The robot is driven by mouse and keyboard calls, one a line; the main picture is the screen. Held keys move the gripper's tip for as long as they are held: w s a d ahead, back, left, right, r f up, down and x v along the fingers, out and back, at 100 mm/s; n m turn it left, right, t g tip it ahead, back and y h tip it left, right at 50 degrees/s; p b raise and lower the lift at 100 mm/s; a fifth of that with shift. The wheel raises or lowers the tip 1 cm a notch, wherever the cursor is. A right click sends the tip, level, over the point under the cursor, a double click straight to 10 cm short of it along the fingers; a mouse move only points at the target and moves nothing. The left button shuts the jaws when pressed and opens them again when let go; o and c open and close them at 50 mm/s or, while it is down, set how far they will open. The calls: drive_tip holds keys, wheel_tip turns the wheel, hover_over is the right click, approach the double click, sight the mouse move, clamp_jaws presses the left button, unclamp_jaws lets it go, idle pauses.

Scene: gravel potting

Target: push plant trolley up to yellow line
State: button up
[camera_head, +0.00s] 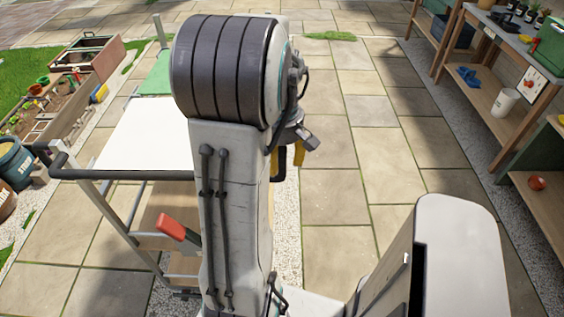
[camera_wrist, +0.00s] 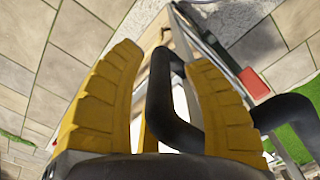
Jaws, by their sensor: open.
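The plant trolley stands at the left in the head view, with a white top (camera_head: 145,135), pale metal posts and wooden shelves below. Its dark handle bar (camera_head: 110,175) runs along the near side. My gripper (camera_head: 289,157) is partly hidden behind my arm, at the right end of the trolley. In the wrist view, the yellow fingers of my gripper (camera_wrist: 163,60) are apart. The dark bent handle bar (camera_wrist: 166,105) passes between them; I cannot tell whether it touches either finger. No yellow line shows in either view.
A wooden workbench (camera_head: 505,45) with pots and a bucket (camera_head: 502,103) stands along the right. A wooden planter (camera_head: 70,85) and a dark barrel (camera_head: 15,163) are at the left. Paved floor (camera_head: 375,110) is clear in the middle and ahead.

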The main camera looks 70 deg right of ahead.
drive_tip(key=shift+f, duration=0.6)
drive_tip(key=shift+c, duration=0.2)
clamp_jaws()
